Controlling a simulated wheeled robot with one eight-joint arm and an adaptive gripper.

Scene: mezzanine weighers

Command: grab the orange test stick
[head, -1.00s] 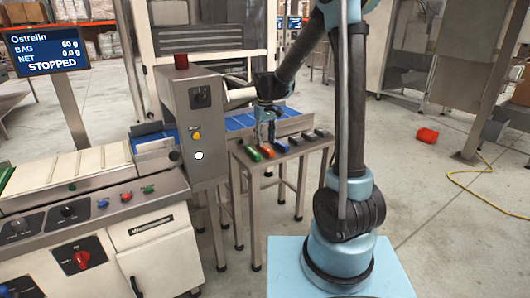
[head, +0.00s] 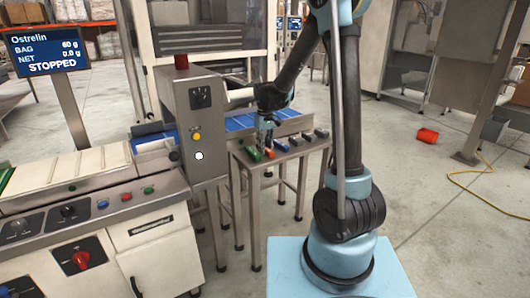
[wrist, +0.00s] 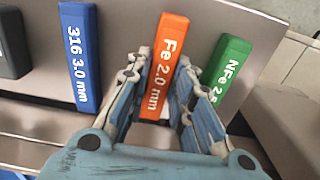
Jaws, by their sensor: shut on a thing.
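The orange test stick (wrist: 166,62), marked "Fe 2.0 mm", lies between the two fingers of my gripper (wrist: 160,110) in the wrist view. The fingers are shut on its lower part. In the head view my gripper (head: 266,143) is down at the small metal stand, and the orange stick (head: 269,154) shows just below the fingers. The stick appears to be at the stand's top; I cannot tell whether it touches it. Its near end is partly hidden by the gripper.
A blue stick (wrist: 80,55) marked "316 3.0 mm" lies left of the orange one and a green stick (wrist: 222,70) lies right. Darker sticks (head: 308,136) lie farther along the stand (head: 243,160). A grey weigher housing (head: 195,120) stands close on the left.

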